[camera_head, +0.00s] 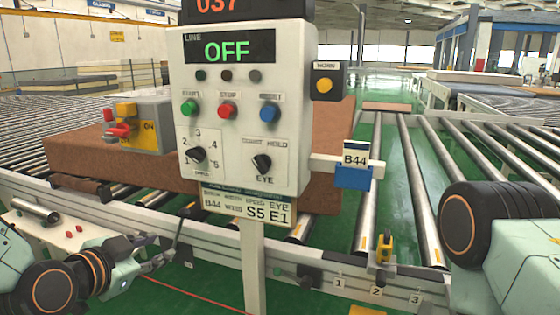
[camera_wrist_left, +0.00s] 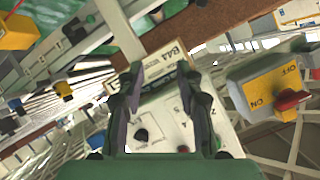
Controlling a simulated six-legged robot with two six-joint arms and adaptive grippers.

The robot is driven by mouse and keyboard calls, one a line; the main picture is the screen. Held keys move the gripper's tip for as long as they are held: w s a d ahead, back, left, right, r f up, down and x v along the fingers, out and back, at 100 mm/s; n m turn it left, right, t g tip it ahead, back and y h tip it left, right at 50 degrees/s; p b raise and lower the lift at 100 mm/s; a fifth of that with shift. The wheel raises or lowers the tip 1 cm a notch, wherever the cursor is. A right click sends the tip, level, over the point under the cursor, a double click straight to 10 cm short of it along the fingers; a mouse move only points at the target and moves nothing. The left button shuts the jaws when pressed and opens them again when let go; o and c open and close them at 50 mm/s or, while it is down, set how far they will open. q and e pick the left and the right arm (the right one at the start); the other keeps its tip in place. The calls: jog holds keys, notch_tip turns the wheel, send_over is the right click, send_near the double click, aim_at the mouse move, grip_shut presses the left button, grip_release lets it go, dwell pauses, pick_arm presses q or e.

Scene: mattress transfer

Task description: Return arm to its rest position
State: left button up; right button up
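My left gripper (camera_head: 172,250) is at the lower left of the head view, in front of the conveyor's near rail and left of the control panel's post. In the left wrist view its two fingers (camera_wrist_left: 160,75) stand apart with nothing held between them. The control panel (camera_head: 245,110) is upright, its display reading OFF; it also shows, tilted, beyond the fingers in the left wrist view (camera_wrist_left: 165,128). My right arm (camera_head: 500,225) shows at the right edge of the head view; its gripper is out of view.
A brown mattress (camera_head: 110,168) lies on the rollers behind the panel. A yellow and grey switch box (camera_head: 150,125) stands to the left. A blue B44 tag holder (camera_head: 353,178) juts right from the panel. A yellow device (camera_head: 384,247) sits on the near rail. Bare rollers (camera_head: 425,190) lie right.

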pick_arm(q)
jog(key=s+f+n+g+y, duration=0.1)
jog(key=s+f+n+g, duration=0.2)
jog(key=f, duration=0.4)
jog(key=s+f+n+g, duration=0.1)
jog(key=s+f+n, duration=0.35)
jog(key=f, duration=0.25)
jog(key=s+f+g, duration=0.3)
jog(key=s+f, duration=0.3)
jog(key=s, duration=0.2)
jog(key=s+f+n+g+y, duration=0.1)
jog(key=s+f+g, duration=0.2)
jog(key=s, duration=0.6)
jog(key=s+f+g+y, duration=0.1)
jog(key=s+f+g, duration=0.2)
jog(key=s+f, duration=0.5)
jog(key=shift+s+d+f+n, duration=0.3)
jog(key=shift+s+f+n, duration=0.05)
jog(key=shift+s, duration=0.4)
jog(key=shift+o, duration=0.2)
